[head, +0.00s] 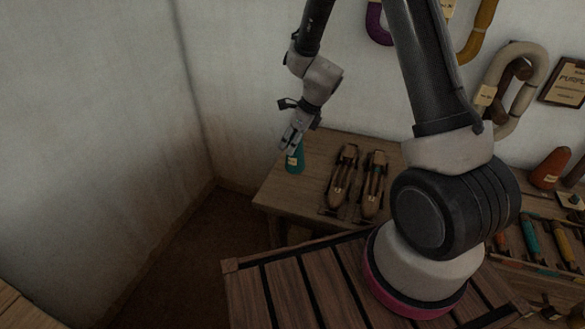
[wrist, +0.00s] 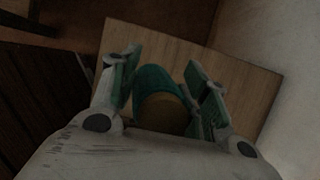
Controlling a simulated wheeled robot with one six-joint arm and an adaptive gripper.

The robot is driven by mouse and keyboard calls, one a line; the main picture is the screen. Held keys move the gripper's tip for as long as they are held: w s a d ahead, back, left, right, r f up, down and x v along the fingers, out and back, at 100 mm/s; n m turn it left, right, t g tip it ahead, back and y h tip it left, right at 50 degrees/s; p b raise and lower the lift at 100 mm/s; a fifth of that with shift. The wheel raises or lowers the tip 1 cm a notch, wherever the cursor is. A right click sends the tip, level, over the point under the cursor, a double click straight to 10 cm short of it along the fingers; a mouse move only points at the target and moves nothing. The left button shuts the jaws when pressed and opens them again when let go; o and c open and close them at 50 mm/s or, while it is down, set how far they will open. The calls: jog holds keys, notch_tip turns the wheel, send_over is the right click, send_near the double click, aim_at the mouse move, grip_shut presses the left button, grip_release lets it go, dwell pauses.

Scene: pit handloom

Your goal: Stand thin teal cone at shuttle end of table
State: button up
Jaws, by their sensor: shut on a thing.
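The teal cone (head: 295,158) stands about upright at the left end of the wooden table (head: 275,190), close to the two shuttles. It carries a small pale label. My gripper (head: 293,140) is above it and shut on its upper part. In the wrist view the teal cone (wrist: 158,88) lies between the two finger pads (wrist: 165,85), with its brown end towards the camera. The table top (wrist: 235,80) shows beneath it. Whether the cone's base touches the table I cannot tell for certain.
Two wooden shuttles (head: 343,175) (head: 374,180) lie side by side right of the cone. An orange cone (head: 550,168) and a rack of coloured pieces (head: 532,238) are at the right. Yarn hanks (head: 519,85) hang on the wall. A slatted wooden surface (head: 290,290) is in front.

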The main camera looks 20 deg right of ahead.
notch_tip(320, 180, down, 7)
jog(key=shift+r, duration=0.2)
jog(key=shift+f, duration=0.1)
jog(key=o, duration=1.3)
jog(key=shift+c, duration=0.2)
